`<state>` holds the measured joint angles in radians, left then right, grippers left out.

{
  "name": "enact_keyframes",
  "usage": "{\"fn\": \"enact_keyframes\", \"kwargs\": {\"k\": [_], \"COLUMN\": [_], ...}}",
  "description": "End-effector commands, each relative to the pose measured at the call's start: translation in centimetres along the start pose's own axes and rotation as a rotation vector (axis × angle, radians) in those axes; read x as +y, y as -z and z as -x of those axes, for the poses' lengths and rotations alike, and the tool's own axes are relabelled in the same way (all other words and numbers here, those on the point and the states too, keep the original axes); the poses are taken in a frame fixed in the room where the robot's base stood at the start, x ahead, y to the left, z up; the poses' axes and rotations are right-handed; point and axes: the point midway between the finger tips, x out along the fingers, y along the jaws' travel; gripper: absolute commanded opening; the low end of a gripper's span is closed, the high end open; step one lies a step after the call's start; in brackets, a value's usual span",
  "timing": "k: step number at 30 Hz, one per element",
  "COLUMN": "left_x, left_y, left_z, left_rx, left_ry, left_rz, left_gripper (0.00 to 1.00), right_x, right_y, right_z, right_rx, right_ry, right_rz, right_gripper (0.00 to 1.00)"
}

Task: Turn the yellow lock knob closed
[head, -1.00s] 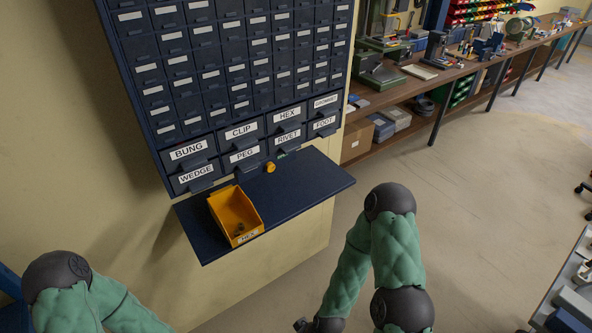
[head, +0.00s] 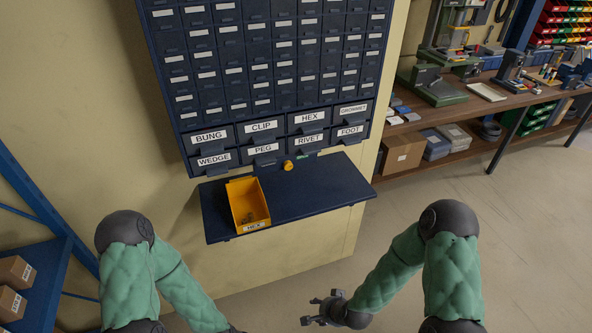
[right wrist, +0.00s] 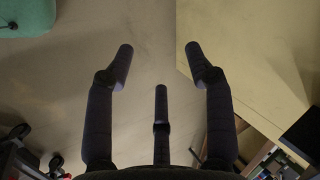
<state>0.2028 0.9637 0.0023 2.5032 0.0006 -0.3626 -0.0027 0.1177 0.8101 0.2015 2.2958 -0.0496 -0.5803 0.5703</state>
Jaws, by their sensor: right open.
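The yellow lock knob (head: 288,165) sits at the foot of the dark blue drawer cabinet (head: 270,90), just above the back of the shelf (head: 325,185). A small green mark (head: 304,157) shows beside it. My right gripper (head: 312,308) is open and empty, low in front of the cabinet and well below the shelf.
A yellow bin (head: 248,204) labelled HEX, with small dark parts inside, stands on the shelf's left part. Blue racking with cardboard boxes (head: 14,272) is at the far left. A workbench (head: 510,100) stands at the right. The floor before the cabinet is clear.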

Motion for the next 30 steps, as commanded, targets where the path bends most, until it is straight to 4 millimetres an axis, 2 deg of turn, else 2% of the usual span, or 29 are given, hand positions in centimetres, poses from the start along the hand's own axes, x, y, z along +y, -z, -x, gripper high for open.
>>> {"fn": "enact_keyframes", "kwargs": {"k": [5,11,15,21,25,30], "left_x": [0.3,0.7,1.0,1.4,1.5,1.6], "left_y": [0.0,-0.1,-0.1,-0.1,-0.2,-0.2], "left_z": [0.8,2.0,2.8,3.8,4.2,4.4], "left_rx": [0.000,0.000,0.000,0.000,0.000,0.000], "left_ry": [0.000,0.000,0.000,0.000,0.000,0.000], "left_rz": [0.000,0.000,0.000,0.000,0.000,0.000], "left_gripper": [0.44,0.44,0.44,0.44,0.44,0.44], "right_x": [-4.8,-12.9,-18.9,-26.6,-29.8,-31.7], "right_y": [3.6,8.7,11.5,14.2,15.0,15.3], "right_z": [0.8,3.5,6.6,12.0,14.9,16.7], "right_rx": [0.104,0.205,0.209,0.108,0.018,-0.055], "right_ry": [0.119,0.375,0.596,0.909,1.054,1.139], "right_rz": [-0.172,-0.473,-0.686,-0.956,-1.071,-1.140], "right_gripper": [0.54,0.54,0.54,0.54,0.54,0.54]}}
